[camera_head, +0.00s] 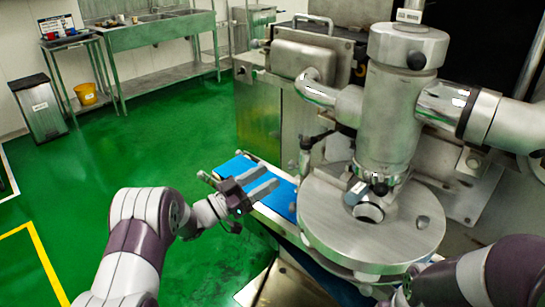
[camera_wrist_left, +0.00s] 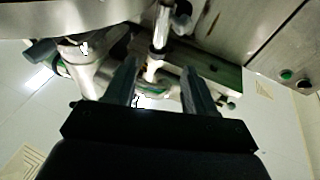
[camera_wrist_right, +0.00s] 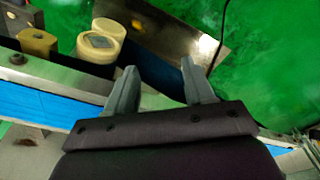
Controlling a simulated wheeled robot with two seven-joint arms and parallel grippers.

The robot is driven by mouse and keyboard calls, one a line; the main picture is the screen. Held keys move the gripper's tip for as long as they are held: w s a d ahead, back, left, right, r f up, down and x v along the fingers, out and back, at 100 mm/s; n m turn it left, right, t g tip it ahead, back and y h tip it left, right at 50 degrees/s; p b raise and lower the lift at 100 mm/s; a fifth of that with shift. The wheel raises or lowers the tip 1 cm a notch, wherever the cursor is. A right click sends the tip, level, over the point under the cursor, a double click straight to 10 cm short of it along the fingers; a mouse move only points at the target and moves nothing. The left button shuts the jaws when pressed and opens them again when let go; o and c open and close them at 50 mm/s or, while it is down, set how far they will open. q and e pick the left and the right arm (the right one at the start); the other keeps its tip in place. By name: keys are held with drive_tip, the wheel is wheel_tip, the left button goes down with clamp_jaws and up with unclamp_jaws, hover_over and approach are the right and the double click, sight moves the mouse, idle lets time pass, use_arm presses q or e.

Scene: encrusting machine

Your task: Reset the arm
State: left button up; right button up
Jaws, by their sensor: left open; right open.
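My left gripper (camera_head: 262,184) is open and empty beside the blue conveyor belt (camera_head: 284,199), left of the encrusting machine (camera_head: 388,110). In the left wrist view its two fingers (camera_wrist_left: 160,85) are apart, with metal machine parts beyond them. My right gripper's fingers (camera_wrist_right: 157,88) are apart and empty in the right wrist view, over the conveyor's metal edge. In the head view my right arm comes in at the bottom right, and its fingers cannot be made out there.
The machine's round metal table (camera_head: 330,230) stands close to the right of my left gripper. A metal bin (camera_head: 38,108), a yellow bucket (camera_head: 86,93) and a sink bench (camera_head: 160,33) stand at the back left. Open green floor (camera_head: 150,140) lies between.

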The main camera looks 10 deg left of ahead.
use_arm(q)
drive_tip(key=w+a+f+n+y, duration=0.1)
drive_tip(key=a+f+n+y, duration=0.65)
drive_tip(key=f+y, duration=0.6)
drive_tip(key=s+a+f+n+g+y, duration=0.1)
drive_tip(key=s+a+f+g+y, duration=0.15)
drive_tip(key=s, duration=0.45)
drive_tip(key=s+a+f+n+g+y, duration=0.1)
drive_tip(key=s+a+g, duration=0.25)
drive_tip(key=s, duration=0.35)
drive_tip(key=s+d+r+n+g, duration=0.1)
drive_tip(key=s+d+r+g, duration=0.15)
drive_tip(key=s, duration=0.55)
drive_tip(key=s+d+r+g, duration=0.1)
drive_tip(key=s+g, duration=0.2)
drive_tip(key=s, duration=0.5)
wheel_tip(320, 180, up, 17)
drive_tip(key=s+d+p, duration=0.1)
drive_tip(key=p, duration=1.3)
drive_tip(key=shift+s+d+r, duration=0.15)
drive_tip(key=shift+s+d, duration=0.1)
drive_tip(key=shift+d, duration=0.15)
